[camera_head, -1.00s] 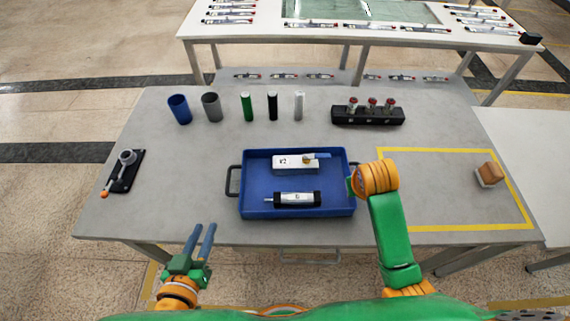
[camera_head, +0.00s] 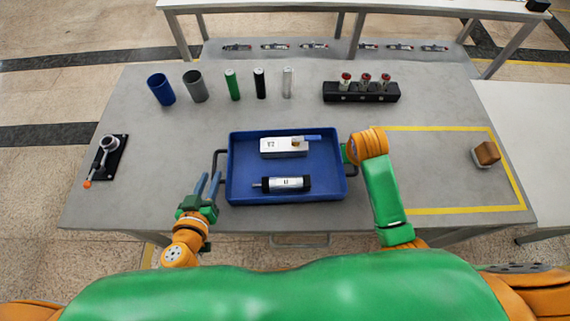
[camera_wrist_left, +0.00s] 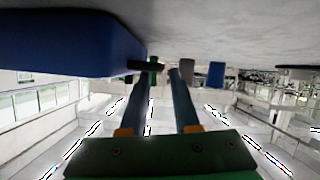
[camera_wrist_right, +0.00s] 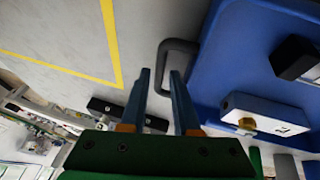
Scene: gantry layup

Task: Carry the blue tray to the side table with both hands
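The blue tray (camera_head: 233,184) lies flat on the grey table, with a dark handle at each end. It holds a white block with a blue lever (camera_head: 284,146) and a silver-black cylinder (camera_head: 286,184). My left gripper (camera_head: 209,183) is open and empty, just short of the left handle (camera_head: 216,163); its fingers point toward that handle in the left wrist view (camera_wrist_left: 163,72). My right gripper is at the right handle, mostly hidden by my wrist in the head view. In the right wrist view its fingers (camera_wrist_right: 160,74) stand apart, with the handle (camera_wrist_right: 170,45) between them.
A white table (camera_head: 530,130) adjoins at the right. A yellow-taped area (camera_head: 440,170) with a brown-topped block (camera_head: 486,154) lies right of the tray. Several cylinders and a black rack (camera_head: 361,92) stand behind; a lever device (camera_head: 106,158) is at left.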

